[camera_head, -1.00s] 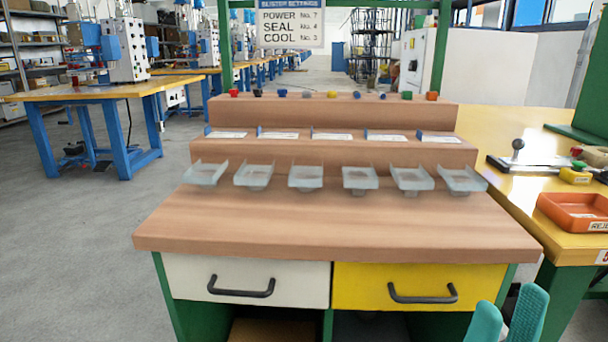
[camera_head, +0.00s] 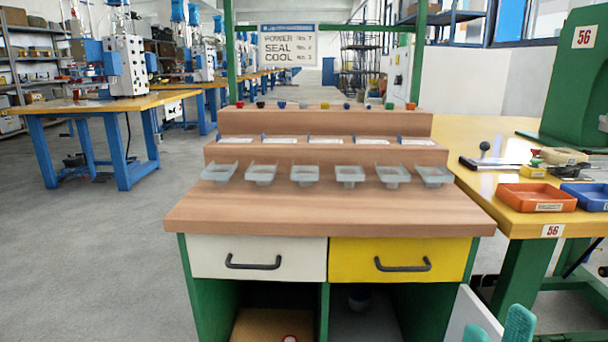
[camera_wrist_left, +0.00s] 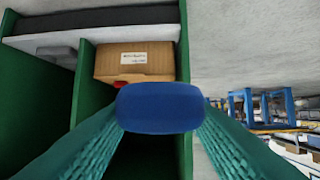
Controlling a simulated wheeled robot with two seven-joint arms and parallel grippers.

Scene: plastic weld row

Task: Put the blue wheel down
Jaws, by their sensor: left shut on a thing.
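The blue wheel (camera_wrist_left: 160,107) shows in the left wrist view as a rounded dark-blue block, edge-on, between two green fingers. My left gripper (camera_wrist_left: 160,120) is shut on it. The wheel is held in the air, with a bench's green-walled lower compartments behind it. The left gripper is out of the head view. My right gripper (camera_head: 498,328) shows only its two teal fingertips at the lower right of the head view. They stand apart with nothing seen between them.
The stepped wooden bench (camera_head: 322,217) holds a row of clear trays (camera_head: 305,174) and small coloured parts on top. Its front has a white drawer (camera_head: 257,259) and a yellow drawer (camera_head: 395,262). A yellow table (camera_head: 478,196) at right holds an orange bin (camera_head: 537,197) and a blue bin (camera_head: 590,196).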

